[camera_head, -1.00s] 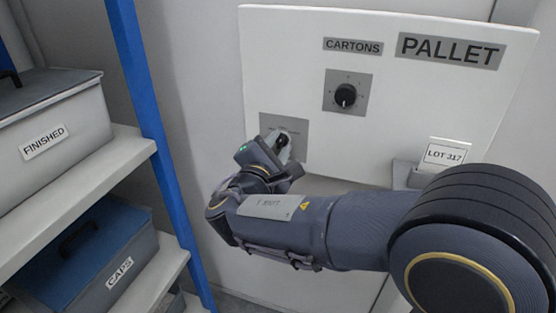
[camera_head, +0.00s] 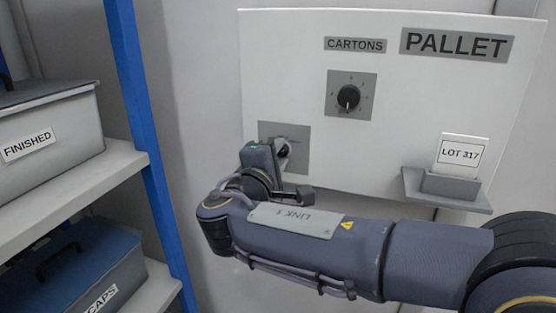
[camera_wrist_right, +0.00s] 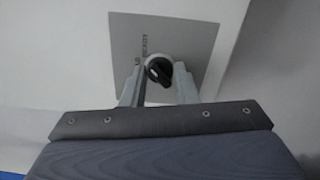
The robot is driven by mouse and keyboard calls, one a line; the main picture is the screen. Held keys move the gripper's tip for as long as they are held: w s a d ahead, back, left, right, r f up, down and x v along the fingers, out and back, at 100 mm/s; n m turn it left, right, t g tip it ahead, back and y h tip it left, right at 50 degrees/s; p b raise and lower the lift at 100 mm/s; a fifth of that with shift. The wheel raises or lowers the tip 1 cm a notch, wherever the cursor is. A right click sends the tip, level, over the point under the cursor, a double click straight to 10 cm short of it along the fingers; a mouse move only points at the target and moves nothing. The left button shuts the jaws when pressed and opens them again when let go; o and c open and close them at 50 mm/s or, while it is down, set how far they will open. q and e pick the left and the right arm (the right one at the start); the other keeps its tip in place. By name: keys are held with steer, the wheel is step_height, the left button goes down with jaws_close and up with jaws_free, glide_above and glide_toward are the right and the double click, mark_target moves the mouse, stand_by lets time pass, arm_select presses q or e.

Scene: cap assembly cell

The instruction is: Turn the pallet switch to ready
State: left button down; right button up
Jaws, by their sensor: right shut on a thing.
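The PALLET panel (camera_head: 440,110) is a white board on the wall. Low on its left is a grey switch plate (camera_head: 298,134) with a dark rotary knob, seen in the wrist view as a black knob (camera_wrist_right: 159,71) with a light collar. Small print beside the knob is too blurred to read. My right gripper (camera_head: 281,150) is at this switch, and its two fingers (camera_wrist_right: 157,84) are shut on the knob from both sides. In the head view the gripper hides most of the knob. My left gripper is not in view.
A second knob (camera_head: 348,97) under the CARTONS label (camera_head: 355,45) sits above. A LOT 317 card (camera_head: 460,155) stands in a holder on a small ledge (camera_head: 418,191) at right. A shelf with a FINISHED box (camera_head: 60,115) and a CAPS box (camera_head: 75,262) is at left.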

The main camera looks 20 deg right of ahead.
steer(key=o, duration=1)
steer(key=v, duration=0.7)
steer(key=shift+s+a, duration=0.25)
steer(key=shift+s, duration=0.1)
